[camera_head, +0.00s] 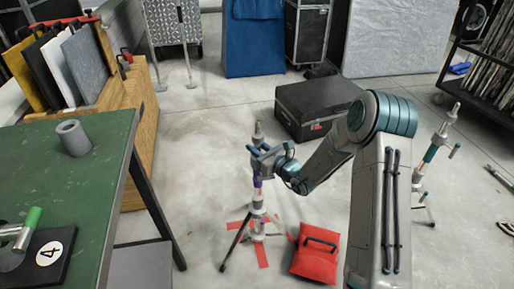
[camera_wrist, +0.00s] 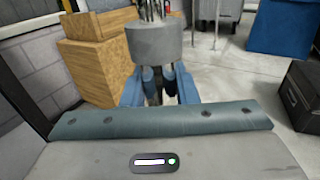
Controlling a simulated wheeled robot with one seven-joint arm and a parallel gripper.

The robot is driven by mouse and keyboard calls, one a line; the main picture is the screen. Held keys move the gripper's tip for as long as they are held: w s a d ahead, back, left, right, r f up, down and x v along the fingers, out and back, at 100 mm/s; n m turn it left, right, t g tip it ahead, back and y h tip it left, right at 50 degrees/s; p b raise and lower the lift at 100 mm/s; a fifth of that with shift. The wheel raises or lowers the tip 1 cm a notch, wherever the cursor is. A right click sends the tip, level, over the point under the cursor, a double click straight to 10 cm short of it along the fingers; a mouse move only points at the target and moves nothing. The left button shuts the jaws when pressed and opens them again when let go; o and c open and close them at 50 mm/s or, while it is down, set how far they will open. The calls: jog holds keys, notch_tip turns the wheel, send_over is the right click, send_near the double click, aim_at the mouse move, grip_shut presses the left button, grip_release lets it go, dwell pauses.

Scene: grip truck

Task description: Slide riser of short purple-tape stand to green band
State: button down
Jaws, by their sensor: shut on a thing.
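The short purple-tape stand (camera_head: 257,203) stands upright on the floor in the middle of the head view, its legs spread over red floor tape. Its purple tape (camera_head: 257,181) shows just below my gripper (camera_head: 260,155). My gripper is shut on the stand's upper part, the riser; the metal tip (camera_head: 258,128) rises above the jaws. In the wrist view, the blue jaws of my gripper (camera_wrist: 158,86) close around the thin post below a wide grey cylinder (camera_wrist: 154,41). I cannot make out a green band on the riser.
A red sandbag (camera_head: 316,254) lies right of the stand's legs. A black case (camera_head: 317,105) is behind. Another stand with teal tape (camera_head: 431,153) is at right. A green table (camera_head: 92,190) with a grey cylinder (camera_head: 73,138) stands at left. Clear floor lies between table and stand.

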aim_at(260, 136)
jog(key=shift+r, duration=0.15)
jog(key=shift+r+p, duration=2.05)
jog(key=shift+r, duration=0.95)
jog(key=c, duration=0.9)
grip_release()
jog(key=shift+f, duration=0.1)
jog(key=shift+f, duration=0.15)
